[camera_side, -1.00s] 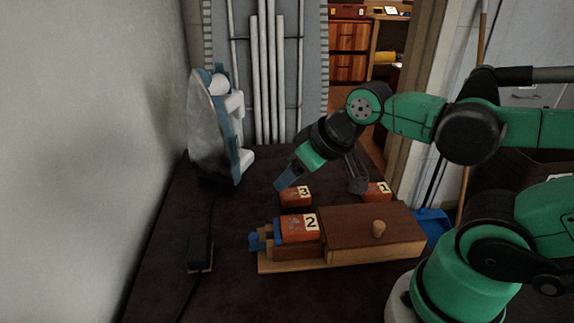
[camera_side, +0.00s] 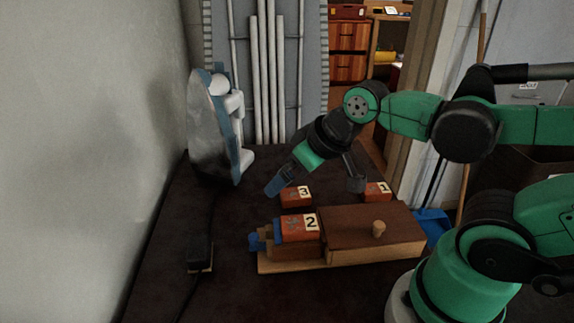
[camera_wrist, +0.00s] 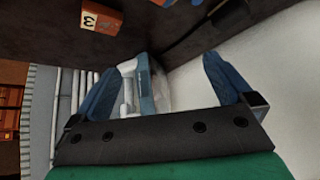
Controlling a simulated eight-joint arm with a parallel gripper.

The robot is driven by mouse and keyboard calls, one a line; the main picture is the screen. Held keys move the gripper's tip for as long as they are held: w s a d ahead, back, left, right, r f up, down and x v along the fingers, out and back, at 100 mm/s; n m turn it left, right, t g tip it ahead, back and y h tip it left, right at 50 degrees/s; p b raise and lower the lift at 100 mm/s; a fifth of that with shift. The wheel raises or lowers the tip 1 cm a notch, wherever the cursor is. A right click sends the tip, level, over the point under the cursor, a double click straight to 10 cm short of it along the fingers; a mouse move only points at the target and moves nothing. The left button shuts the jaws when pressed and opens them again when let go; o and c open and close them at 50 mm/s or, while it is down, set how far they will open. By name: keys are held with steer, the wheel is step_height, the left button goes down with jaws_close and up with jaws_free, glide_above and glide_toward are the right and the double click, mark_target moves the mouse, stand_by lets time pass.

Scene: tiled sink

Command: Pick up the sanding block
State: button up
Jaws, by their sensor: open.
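The sanding block (camera_side: 200,253) appears to be the small dark block with a pale underside, lying on the dark tabletop at the lower left in the side view. In the wrist view a dark shape at the top edge (camera_wrist: 228,13) is probably the same block, partly cut off. My gripper (camera_side: 316,184) is open and empty, tilted, above the table near the block marked 3. It is up and to the right of the sanding block in the side view, clear of it. Its two blue fingers stand wide apart in the wrist view (camera_wrist: 160,70).
A clothes iron (camera_side: 218,130) stands upright at the back left by the wall. A dark cord runs near the sanding block.

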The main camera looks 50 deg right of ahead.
steer(key=w+a+f+n+g+y, duration=0.1)
steer(key=w+a+n+g+y, duration=0.1)
steer(key=w+a+n, duration=0.25)
steer(key=n+g+y, duration=0.1)
steer(key=n+g, duration=0.1)
steer(key=n, duration=0.3)
glide_above(196, 246)
steer(key=s+d, duration=0.2)
steer(key=f, duration=0.6)
steer(key=shift+w+f, duration=0.25)
steer(key=shift+f, duration=0.05)
steer(key=shift+w+a+f, duration=0.15)
steer(key=shift+a+f, duration=0.2)
steer(key=shift+f, duration=0.1)
steer(key=shift+x, duration=2.55)
steer(key=c, duration=1.2)
